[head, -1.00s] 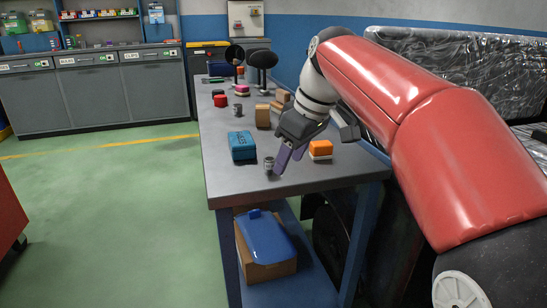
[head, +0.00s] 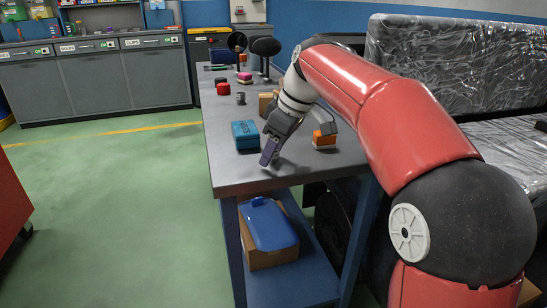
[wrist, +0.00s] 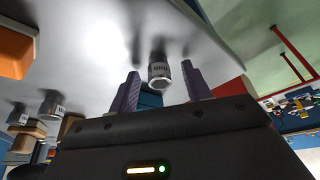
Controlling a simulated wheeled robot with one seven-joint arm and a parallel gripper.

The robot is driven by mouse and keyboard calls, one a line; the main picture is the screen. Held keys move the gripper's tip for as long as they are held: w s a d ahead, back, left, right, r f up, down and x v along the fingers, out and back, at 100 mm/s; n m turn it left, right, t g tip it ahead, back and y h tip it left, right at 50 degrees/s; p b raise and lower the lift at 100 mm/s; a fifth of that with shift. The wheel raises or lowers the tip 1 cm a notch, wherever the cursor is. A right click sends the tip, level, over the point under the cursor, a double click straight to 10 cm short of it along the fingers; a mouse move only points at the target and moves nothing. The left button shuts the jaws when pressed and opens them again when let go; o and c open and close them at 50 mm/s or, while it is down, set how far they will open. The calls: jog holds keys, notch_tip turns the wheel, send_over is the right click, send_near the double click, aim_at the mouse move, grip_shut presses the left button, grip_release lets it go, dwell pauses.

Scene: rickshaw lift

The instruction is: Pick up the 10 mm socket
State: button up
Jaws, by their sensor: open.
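A small metal socket (wrist: 160,72) with dark markings stands on the table, and in the wrist view it appears between the two purple fingers of my gripper (wrist: 160,85). The fingers are apart with a gap on each side of it. I cannot read its size. In the head view my gripper (head: 268,156) points down at the near part of the table, and its fingers hide this socket. Another socket (head: 241,98) stands farther back. Two sockets, one here (wrist: 50,108) and one beside it (wrist: 18,115), show at left in the wrist view.
A teal box (head: 245,135) stands just left of my gripper, and an orange-topped block (head: 324,139) to its right. Cardboard boxes, a red item (head: 223,88) and dark round-headed stands are farther back on the grey table (head: 235,174). The table's near corner is clear.

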jog(key=shift+c, duration=0.4)
jog(key=c, duration=1)
jog(key=shift+r, duration=0.1)
